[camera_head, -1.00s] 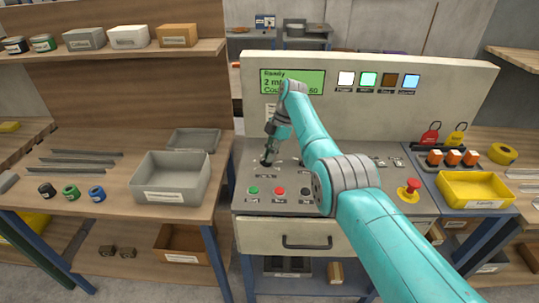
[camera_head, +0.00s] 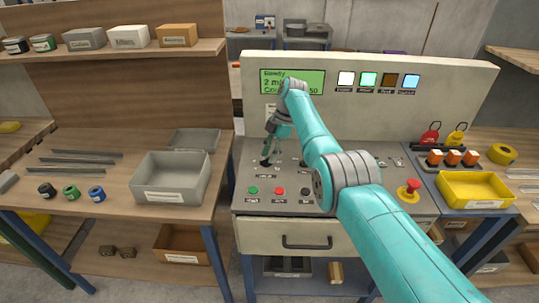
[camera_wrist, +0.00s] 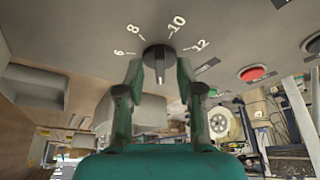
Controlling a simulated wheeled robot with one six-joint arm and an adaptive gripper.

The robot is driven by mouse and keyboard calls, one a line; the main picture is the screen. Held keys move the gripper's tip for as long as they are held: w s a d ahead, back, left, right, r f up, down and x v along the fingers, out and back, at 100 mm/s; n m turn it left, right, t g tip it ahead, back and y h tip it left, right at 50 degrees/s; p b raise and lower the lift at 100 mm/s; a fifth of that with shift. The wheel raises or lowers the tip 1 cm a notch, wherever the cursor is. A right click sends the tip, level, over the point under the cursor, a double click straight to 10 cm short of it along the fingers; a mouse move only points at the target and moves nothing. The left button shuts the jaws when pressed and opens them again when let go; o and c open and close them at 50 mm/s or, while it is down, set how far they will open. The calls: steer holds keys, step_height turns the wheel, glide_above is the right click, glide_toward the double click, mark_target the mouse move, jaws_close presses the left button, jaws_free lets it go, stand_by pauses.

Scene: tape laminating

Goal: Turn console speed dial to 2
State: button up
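The speed dial (camera_wrist: 158,58) is a dark round knob with a raised grip, on the grey console panel. White numbers 6, 8, 10 and 12 show around its far side in the wrist view; the rest of the scale is hidden. My gripper (camera_wrist: 160,68) has one finger on each side of the dial, with space between the fingers and the raised grip. In the head view my gripper (camera_head: 267,160) is at the left of the console top (camera_head: 237,190) and hides most of the dial. The green display (camera_head: 293,82) has a line beginning with "2".
Green (camera_head: 254,190), red (camera_head: 279,191) and black (camera_head: 305,192) buttons lie just in front of my gripper. A red emergency stop (camera_head: 409,188) is at the right. A grey bin (camera_head: 165,194) stands on the left bench, and a yellow tray (camera_head: 470,204) on the right.

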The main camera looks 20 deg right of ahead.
steer(key=v, duration=0.6)
steer(key=shift+d+r, duration=0.2)
steer(key=shift+r, duration=0.15)
steer(key=shift+s, duration=0.1)
